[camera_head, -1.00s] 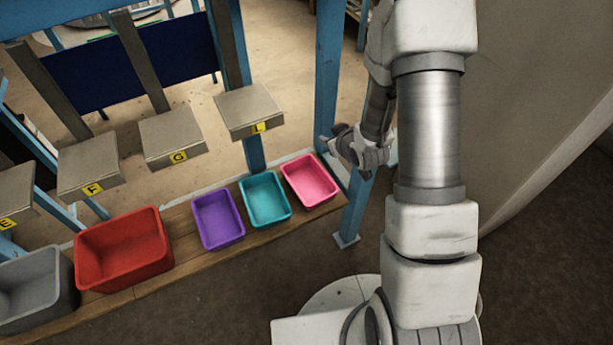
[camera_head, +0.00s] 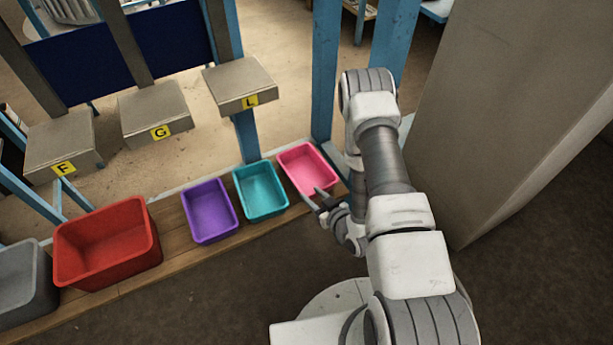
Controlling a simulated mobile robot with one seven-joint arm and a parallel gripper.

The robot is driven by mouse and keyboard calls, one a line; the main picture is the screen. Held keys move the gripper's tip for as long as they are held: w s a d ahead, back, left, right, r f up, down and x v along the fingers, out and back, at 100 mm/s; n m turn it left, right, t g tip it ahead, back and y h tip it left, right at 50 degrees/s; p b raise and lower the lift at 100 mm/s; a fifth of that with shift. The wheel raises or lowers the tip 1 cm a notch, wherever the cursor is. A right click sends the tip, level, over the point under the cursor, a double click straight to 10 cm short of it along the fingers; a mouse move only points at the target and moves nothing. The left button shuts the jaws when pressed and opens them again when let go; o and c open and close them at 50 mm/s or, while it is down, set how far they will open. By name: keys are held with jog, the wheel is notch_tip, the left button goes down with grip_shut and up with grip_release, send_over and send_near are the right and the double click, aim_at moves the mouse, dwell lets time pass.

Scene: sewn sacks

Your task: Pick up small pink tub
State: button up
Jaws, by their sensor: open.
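The small pink tub (camera_head: 305,165) sits at the right end of a wooden shelf board, empty as far as I can see. My gripper (camera_head: 318,197) is open, with its fingers pointing left at the tub's near right side. One fingertip overlaps the tub's near rim in the picture; I cannot tell whether it touches. The tub's near right corner is partly hidden by my gripper.
On the wooden board (camera_head: 175,262), a teal tub (camera_head: 260,189) stands just left of the pink one, then a purple tub (camera_head: 209,211), a red bin (camera_head: 106,243) and a grey bin (camera_head: 24,283). A blue post (camera_head: 326,70) rises behind the pink tub. Labelled grey platforms (camera_head: 240,85) hang above.

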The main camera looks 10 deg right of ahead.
aim_at(291, 177)
jog(key=b+x, duration=0.2)
jog(key=x, duration=0.7)
jog(key=shift+b+x, duration=1.35)
jog(key=shift+x, duration=1.3)
jog(key=shift+s+a, duration=0.1)
grip_shut()
jog(key=shift+f, duration=0.1)
